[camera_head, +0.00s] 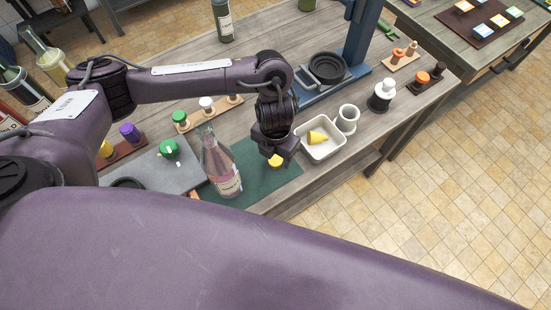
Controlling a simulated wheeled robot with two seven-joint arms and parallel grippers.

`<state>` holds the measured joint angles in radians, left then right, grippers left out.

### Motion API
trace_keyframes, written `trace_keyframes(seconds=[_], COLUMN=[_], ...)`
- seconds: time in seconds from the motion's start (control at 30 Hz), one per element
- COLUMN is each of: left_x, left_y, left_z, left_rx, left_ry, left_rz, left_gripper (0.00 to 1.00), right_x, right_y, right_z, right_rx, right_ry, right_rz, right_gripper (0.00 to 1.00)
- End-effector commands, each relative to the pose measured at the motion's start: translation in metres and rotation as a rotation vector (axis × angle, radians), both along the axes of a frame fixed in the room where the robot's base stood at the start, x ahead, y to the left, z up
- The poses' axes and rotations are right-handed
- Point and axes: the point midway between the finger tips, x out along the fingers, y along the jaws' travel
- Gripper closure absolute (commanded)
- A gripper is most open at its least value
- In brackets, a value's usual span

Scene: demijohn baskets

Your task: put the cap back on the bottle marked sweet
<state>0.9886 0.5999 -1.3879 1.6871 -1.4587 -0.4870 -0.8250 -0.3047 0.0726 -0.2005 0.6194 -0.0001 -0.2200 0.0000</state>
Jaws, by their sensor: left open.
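A clear glass bottle (217,160) with a pale label stands upright on a dark green mat (262,188); the label's words are too small to read, and I see no cap on its neck. My left gripper (277,154) is open, pointing down to the right of the bottle. A small yellow cap-like piece (275,162) shows just below its fingers, partly hidden by them; I cannot tell whether they touch it. My right gripper is not in view.
A green cap (169,147) lies on a grey board (152,173) left of the bottle. A white tray (336,149) with a yellow cone, a white cup (347,119) and a blue stand (360,40) are to the right. Racks of stoppers and several bottles stand around.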

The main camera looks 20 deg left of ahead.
Motion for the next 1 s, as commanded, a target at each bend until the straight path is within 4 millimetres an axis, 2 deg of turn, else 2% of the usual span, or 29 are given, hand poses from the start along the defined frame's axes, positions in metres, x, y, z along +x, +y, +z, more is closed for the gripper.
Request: trace_keyframes(seconds=[0.03, 0.17, 0.53, 0.9, 1.0], left_x=[-0.001, 0.000, 0.000, 0.000, 0.000], left_y=[0.000, -0.001, 0.000, 0.000, 0.000], left_z=[-0.008, -0.018, -0.020, -0.020, -0.020], left_rx=[0.000, -0.001, 0.000, 0.000, 0.000], left_ry=[0.003, 0.000, -0.001, -0.001, -0.001], left_rz=[0.002, 0.000, -0.001, -0.001, -0.001], left_gripper=[0.41, 0.41, 0.41, 0.88, 0.88], right_x=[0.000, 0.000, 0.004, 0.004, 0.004], right_y=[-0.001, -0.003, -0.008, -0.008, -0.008], right_z=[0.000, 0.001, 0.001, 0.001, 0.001], right_rx=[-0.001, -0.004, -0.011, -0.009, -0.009], right_ry=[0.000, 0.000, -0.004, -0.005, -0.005], right_rz=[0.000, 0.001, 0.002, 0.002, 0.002], right_gripper=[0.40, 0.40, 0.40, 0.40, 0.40])
